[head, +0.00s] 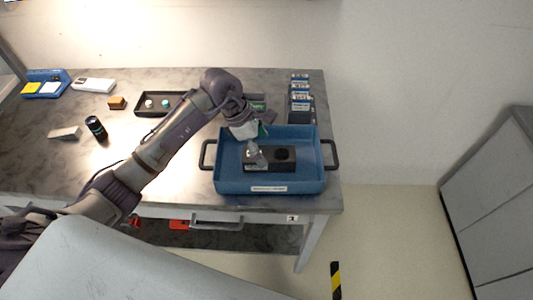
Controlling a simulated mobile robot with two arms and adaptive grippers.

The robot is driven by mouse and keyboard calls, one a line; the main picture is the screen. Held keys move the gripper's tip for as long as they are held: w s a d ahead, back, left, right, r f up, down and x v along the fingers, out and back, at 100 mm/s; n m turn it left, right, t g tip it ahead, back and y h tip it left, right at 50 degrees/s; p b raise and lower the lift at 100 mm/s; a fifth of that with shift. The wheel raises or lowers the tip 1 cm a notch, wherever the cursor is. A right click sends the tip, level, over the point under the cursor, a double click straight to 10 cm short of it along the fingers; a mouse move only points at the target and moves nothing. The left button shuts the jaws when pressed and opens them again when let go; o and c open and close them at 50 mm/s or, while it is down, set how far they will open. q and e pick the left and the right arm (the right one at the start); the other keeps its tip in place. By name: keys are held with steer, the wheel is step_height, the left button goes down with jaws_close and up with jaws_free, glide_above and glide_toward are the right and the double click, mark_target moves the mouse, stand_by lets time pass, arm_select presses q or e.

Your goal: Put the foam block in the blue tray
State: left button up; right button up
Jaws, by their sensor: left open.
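The blue tray (225,183) stands at the right front of the table, with a black handle on each side. A dark rectangular block (284,163) with a round black spot on top lies inside it. It looks like the foam block, though I cannot be sure of its material. My left gripper (257,158) reaches down into the tray over the left part of this block. Its jaws are open, and it hides part of the block. I cannot tell whether the fingers touch the block. My right gripper is not in view.
A black tray (139,103) with small round items, an orange block (116,102), a dark cylinder (96,128) and a pale wedge (64,133) stand left. Several small boxes (300,97) line the area behind the blue tray. The table's right edge is close to the blue tray.

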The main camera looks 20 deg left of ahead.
arm_select(q)
steer(key=b+v, duration=0.1)
steer(key=v, duration=0.7)
steer(key=shift+r, duration=0.15)
